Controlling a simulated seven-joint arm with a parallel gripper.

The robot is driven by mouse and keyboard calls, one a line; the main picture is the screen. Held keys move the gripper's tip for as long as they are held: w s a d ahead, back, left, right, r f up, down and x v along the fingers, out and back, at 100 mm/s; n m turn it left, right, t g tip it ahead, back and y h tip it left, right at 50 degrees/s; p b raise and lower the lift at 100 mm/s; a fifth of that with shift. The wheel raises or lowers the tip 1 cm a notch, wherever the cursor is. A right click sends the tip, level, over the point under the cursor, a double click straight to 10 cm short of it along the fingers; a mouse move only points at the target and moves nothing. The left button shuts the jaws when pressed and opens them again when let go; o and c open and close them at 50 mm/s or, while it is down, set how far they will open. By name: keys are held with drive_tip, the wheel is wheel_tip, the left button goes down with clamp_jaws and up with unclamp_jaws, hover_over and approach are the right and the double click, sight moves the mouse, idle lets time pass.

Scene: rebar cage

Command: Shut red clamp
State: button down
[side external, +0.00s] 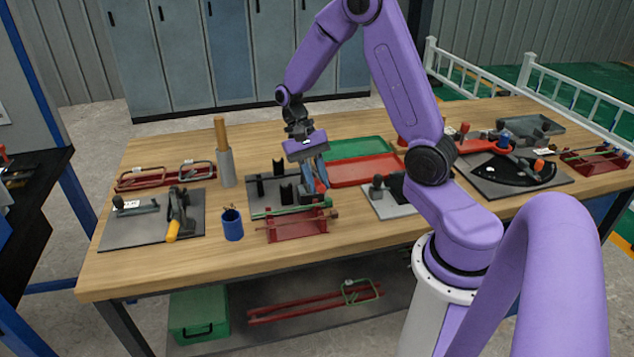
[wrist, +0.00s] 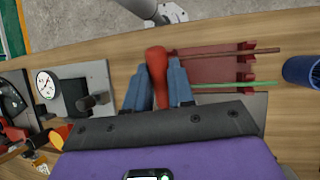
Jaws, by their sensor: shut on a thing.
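The red clamp's bulbous handle (wrist: 157,62) stands between the two blue fingers of my gripper (wrist: 158,80) in the wrist view. The fingers are shut on the handle, one on each side. In the side view my gripper (side external: 321,180) points down over the right part of a dark base plate (side external: 258,192), and a bit of red handle (side external: 320,186) shows at the fingers. The rest of the clamp is hidden by my gripper, so I cannot tell whether the clamp is open or shut.
A red rack (side external: 297,228) with a green and a brown rod stands just in front. A blue cup (side external: 232,225) is to its left. A plate with a yellow-handled clamp (side external: 173,230) lies farther left. Red (side external: 365,171) and green (side external: 358,147) trays lie behind. A dial gauge (wrist: 46,84) shows in the wrist view.

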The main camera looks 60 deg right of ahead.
drive_tip(key=r+g+y, duration=0.1)
drive_tip(key=w+d+r+g+y, duration=0.1)
drive_tip(key=shift+w+d+r+g+y, duration=0.15)
drive_tip(key=shift+w+d+g+y, duration=0.15)
drive_tip(key=shift+g, duration=0.1)
drive_tip(key=shift+w+d+r+n+g+y, duration=0.25)
drive_tip(key=shift+w+d+r+g+y, duration=0.2)
drive_tip(key=shift+g+y, duration=0.25)
drive_tip(key=shift+w+d+r+n+g+y, duration=0.3)
drive_tip(key=shift+w+d+g+y, duration=0.25)
drive_tip(key=shift+g, duration=0.25)
drive_tip(key=shift+s+a, duration=0.1)
drive_tip(key=c, duration=1)
unclamp_jaws()
drive_tip(key=shift+o, duration=0.2)
drive_tip(key=s+a+r, duration=0.4)
drive_tip(key=s+r, duration=0.9)
drive_tip(key=shift+s, duration=0.25)
